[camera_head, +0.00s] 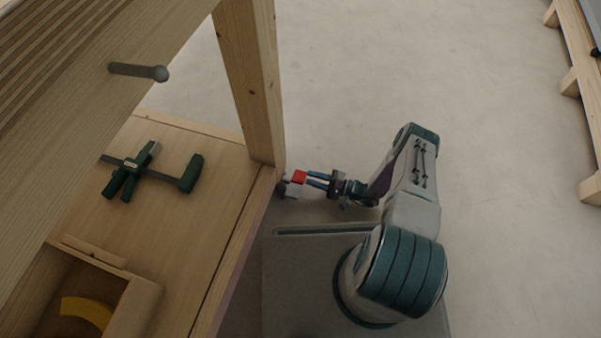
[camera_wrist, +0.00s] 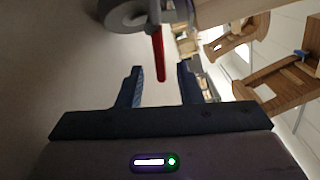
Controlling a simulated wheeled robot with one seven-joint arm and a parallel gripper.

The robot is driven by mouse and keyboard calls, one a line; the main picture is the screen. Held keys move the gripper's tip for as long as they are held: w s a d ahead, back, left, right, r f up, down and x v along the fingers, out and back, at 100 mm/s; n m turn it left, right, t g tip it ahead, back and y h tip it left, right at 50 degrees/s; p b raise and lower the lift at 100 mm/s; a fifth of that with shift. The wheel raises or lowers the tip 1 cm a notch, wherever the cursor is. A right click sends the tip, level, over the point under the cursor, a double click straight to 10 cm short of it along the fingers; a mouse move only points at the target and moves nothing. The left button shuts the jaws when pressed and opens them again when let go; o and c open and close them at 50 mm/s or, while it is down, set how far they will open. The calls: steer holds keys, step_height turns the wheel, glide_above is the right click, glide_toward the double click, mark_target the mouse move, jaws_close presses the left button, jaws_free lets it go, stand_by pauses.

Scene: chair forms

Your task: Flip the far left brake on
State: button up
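The red brake lever (camera_head: 300,176) sticks out from a grey castor (camera_head: 292,190) at the foot of the wooden bench's corner post. In the wrist view the red lever (camera_wrist: 159,52) hangs from the grey wheel (camera_wrist: 124,14) at the top. My gripper (camera_head: 312,180) is right at the lever, reaching in from the right. In the wrist view my gripper (camera_wrist: 160,80) is open, with the lever's end between the fingertips and gaps on both sides. I cannot tell whether the lever is up or down. The other castors are not clearly seen.
The wooden post (camera_head: 250,85) stands beside the castor. A green clamp (camera_head: 130,172) lies on the bench's lower shelf (camera_head: 200,235). A peg (camera_head: 140,71) sticks out above. Another wooden structure (camera_head: 575,80) is at the right. The floor (camera_head: 400,60) between is clear.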

steer(key=p+v, duration=0.1)
steer(key=v, duration=0.5)
steer(key=shift+s+d, duration=0.1)
steer(key=shift+d, duration=0.25)
steer(key=w+r+n+g+h+p, duration=0.25)
steer(key=r+p, duration=0.35)
steer(key=r, duration=1)
steer(key=w+r+n+g+h+p, duration=0.15)
steer(key=r+g+p, duration=0.3)
steer(key=r, duration=1.15)
steer(key=w+r+n+g+h+p, duration=0.15)
steer(key=r+p, duration=0.55)
steer(key=r, duration=0.9)
steer(key=s+r+t+h+p, duration=0.1)
steer(key=s+r+h+p, duration=0.2)
steer(key=s+r+p, duration=0.4)
steer(key=s+d+r+n+t+h+p, duration=0.1)
steer(key=s+r+h+p, duration=0.3)
steer(key=r, duration=2)
steer(key=s+r+t+h+p, duration=0.3)
steer(key=s+r+p, duration=0.6)
steer(key=r, duration=0.7)
steer(key=shift+s+d+h+p, duration=0.3)
steer(key=shift+s+h+p, duration=0.1)
steer(key=shift+h+p, duration=0.35)
